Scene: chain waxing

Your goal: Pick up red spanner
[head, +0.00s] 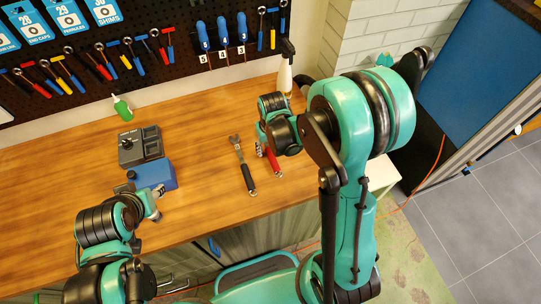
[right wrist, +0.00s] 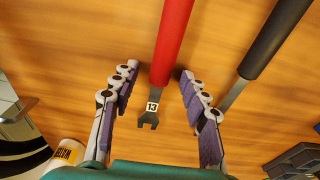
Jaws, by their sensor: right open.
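The red spanner (head: 274,163) lies on the wooden bench, its far end hidden behind my right gripper in the head view. In the right wrist view its red handle (right wrist: 174,38) runs up the picture, and its metal open end, marked 13, lies between the fingers. My right gripper (head: 264,148) is open over that end; the fingers (right wrist: 158,71) stand on either side, with gaps to the metal. My left gripper (head: 155,203) is at the bench's front left, far from the spanner; its jaw opening is unclear.
A black-handled adjustable wrench (head: 243,165) lies just left of the red spanner. A blue and grey device (head: 153,174), a green bottle (head: 122,108) and a spray bottle (head: 285,75) stand on the bench (head: 200,130). A tool pegboard (head: 150,25) hangs behind.

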